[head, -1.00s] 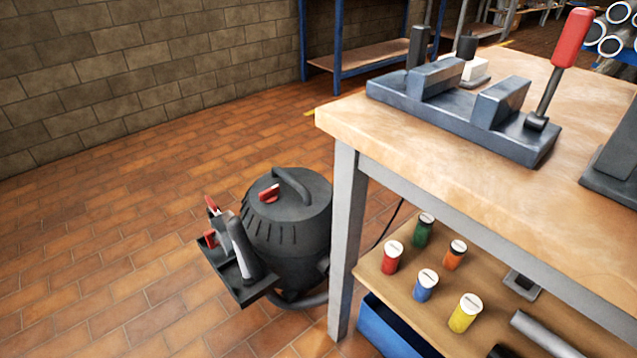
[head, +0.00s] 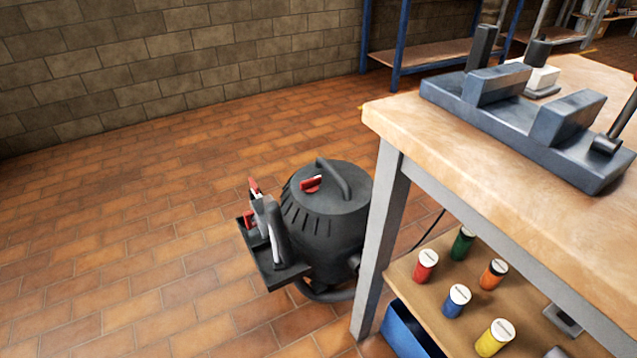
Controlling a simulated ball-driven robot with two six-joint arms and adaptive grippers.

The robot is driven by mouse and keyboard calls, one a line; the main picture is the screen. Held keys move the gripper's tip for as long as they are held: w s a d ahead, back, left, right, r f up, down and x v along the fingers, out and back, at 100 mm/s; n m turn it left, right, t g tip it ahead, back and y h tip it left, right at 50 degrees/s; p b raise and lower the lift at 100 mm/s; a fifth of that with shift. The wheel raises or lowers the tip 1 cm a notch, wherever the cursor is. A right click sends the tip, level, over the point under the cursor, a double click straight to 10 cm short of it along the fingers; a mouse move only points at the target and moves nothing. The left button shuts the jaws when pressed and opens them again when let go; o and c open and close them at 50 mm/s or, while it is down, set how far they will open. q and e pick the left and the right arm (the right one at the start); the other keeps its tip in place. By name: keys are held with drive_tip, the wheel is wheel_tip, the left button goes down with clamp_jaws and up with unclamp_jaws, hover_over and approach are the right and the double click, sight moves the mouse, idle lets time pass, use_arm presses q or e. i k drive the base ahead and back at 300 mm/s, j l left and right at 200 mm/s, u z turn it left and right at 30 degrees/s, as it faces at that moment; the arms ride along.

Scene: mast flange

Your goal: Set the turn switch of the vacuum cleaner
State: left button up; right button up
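The vacuum cleaner (head: 327,225) is a dark grey drum standing on the tiled floor, left of the workbench's near leg. Its red turn switch (head: 311,184) sits on the lid, beside the arched carrying handle (head: 336,176). A tray (head: 270,262) on its left side holds a grey part and red-handled items; their exact kind is hard to tell. Part of the drum's right side is hidden behind the bench leg. Neither of my grippers is in the head view.
The wooden workbench (head: 400,112) fills the right, with a grey metal fixture (head: 520,130) on top. Its lower shelf (head: 420,283) carries several coloured canisters; a blue bin (head: 404,330) is below. The floor (head: 130,240) to the left is clear up to the block wall.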

sight(309, 186)
drive_tip(key=i+j+u, duration=0.1)
drive_tip(key=i+j, duration=0.7)
